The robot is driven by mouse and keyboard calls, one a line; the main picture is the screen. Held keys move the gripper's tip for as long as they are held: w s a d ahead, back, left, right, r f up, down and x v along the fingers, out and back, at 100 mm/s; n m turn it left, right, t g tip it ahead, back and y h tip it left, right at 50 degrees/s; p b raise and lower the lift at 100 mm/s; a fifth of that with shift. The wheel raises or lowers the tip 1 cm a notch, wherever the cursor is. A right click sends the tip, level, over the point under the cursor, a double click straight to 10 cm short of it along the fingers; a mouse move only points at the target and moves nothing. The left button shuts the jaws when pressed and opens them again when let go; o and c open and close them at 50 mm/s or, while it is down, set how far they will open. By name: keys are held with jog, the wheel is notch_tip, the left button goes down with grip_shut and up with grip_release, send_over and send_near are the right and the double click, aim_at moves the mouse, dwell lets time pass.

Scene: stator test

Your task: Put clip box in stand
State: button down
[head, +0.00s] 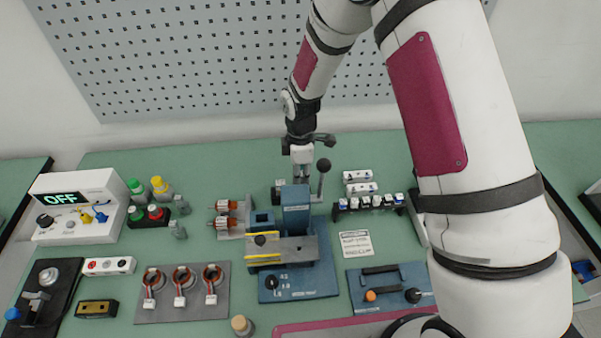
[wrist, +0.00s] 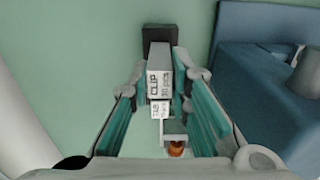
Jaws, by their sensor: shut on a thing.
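The clip box (wrist: 159,84) is a small light-grey box with a white label reading CLIP. It sits between the teal-padded fingers of my gripper (wrist: 160,80) in the wrist view, and the gripper is shut on it. A dark block (wrist: 160,35) lies directly beyond the box; I cannot tell whether they touch. In the head view my gripper (head: 302,172) points down just behind the blue press (head: 296,219), which hides what lies below the fingers. I cannot clearly pick out the stand; a dark rack (head: 368,208) holding several small white-and-blue pieces stands to the right.
The blue press, with its upright lever (head: 321,176), is close to my gripper. Two small white boxes (head: 357,176) lie to the right. Green table (head: 240,165) is clear behind and left of the gripper.

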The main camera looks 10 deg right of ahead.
jog(key=shift+f, duration=0.45)
dwell(0.6)
jog(key=shift+f+b, duration=0.35)
jog(key=shift+f, duration=0.15)
jog(key=shift+f, duration=0.15)
jog(key=shift+f, duration=0.45)
jog(key=c, duration=1.4)
grip_release()
notch_tip(320, 180, up, 12)
jog(key=shift+r, duration=0.1)
